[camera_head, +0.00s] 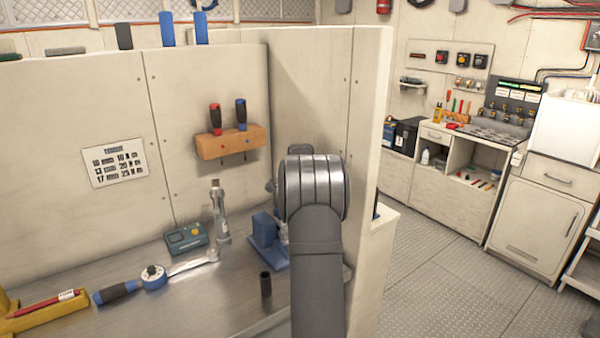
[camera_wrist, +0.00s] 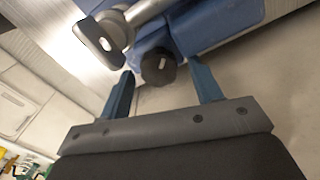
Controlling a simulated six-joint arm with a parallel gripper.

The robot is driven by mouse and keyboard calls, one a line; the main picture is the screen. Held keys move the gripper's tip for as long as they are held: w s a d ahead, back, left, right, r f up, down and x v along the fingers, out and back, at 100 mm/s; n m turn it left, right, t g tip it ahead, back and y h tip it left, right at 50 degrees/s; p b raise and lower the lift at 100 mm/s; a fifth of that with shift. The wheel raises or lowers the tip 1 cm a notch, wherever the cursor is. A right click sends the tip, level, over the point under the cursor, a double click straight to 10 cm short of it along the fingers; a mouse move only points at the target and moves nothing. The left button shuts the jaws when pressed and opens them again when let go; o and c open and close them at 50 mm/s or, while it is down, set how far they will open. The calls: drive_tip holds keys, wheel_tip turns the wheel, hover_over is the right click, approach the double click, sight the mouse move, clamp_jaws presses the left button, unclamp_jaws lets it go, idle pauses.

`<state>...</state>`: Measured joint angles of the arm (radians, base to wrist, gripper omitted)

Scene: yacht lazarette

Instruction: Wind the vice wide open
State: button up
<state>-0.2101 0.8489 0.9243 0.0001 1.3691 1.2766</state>
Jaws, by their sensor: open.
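The blue vice (camera_head: 264,238) stands on the metal bench, mostly hidden behind my arm in the head view. Its blue body (camera_wrist: 222,18) fills the top of the wrist view. A dark round knob (camera_wrist: 160,70) with a pale mark shows beside the blue body. My gripper (camera_wrist: 161,72) is open, with one finger to each side of the knob in the picture. I cannot tell whether the fingertips reach the knob or touch it. A silver metal part with a flat, holed end (camera_wrist: 100,40) lies up and left of the left finger. The jaw gap is hidden.
The bench (camera_head: 200,305) holds a torque wrench (camera_head: 150,278), a dark socket (camera_head: 265,284), a small teal box (camera_head: 186,238) and an upright metal tool (camera_head: 220,215). A wooden rack (camera_head: 232,142) holds two screwdrivers. A partition (camera_head: 368,140) rises close to my arm's right.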

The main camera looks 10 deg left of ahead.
drive_tip(key=m, duration=0.6)
drive_tip(key=shift+s+m, duration=0.15)
drive_tip(key=shift+m, duration=0.15)
wheel_tip(320, 180, up, 17)
drive_tip(key=f+n, duration=0.2)
drive_tip(key=f, duration=0.3)
drive_tip(key=f+n, duration=0.2)
drive_tip(key=f, duration=0.4)
drive_tip(key=f+n, duration=0.2)
drive_tip(key=f, duration=0.4)
drive_tip(key=shift+a, duration=0.3)
drive_tip(key=shift+m, duration=1.2)
drive_tip(key=shift+r+m, duration=0.3)
wheel_tip(320, 180, up, 17)
drive_tip(key=n, duration=0.6)
drive_tip(key=shift+d, duration=0.2)
